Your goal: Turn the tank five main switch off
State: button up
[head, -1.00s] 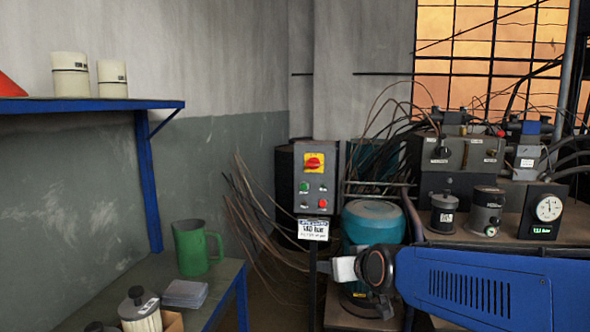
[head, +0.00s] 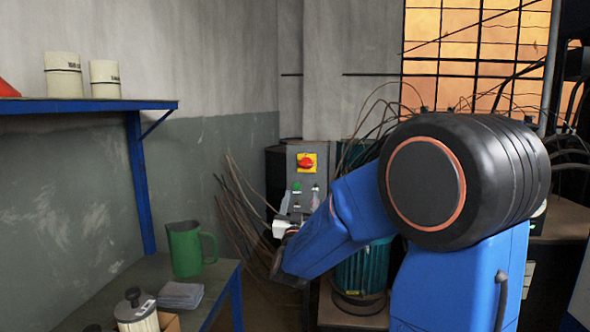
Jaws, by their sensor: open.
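The grey switch box (head: 311,172) stands on a post by the back wall. Its red rotary switch (head: 305,162) sits on a yellow plate near the top, and its handle looks roughly horizontal. A green button (head: 297,186) shows below it. My gripper (head: 297,210) is open, in front of the lower part of the box and below the red switch. It appears apart from the switch. My gripper and arm hide the lower buttons and the label under the box. Which tank the box belongs to cannot be read.
A blue-framed bench (head: 222,275) at left holds a green jug (head: 186,250), a stack of cards (head: 181,295) and a filter canister (head: 138,310). A blue shelf (head: 90,106) hangs above. Loose cables (head: 240,205) hang left of the box. A teal drum (head: 362,270) stands behind my arm.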

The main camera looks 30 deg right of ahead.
aim_at(306, 164)
jog(key=x, duration=1.7)
jog(key=shift+w, duration=0.2)
jog(key=shift+d+r, duration=0.1)
jog(key=c, duration=1)
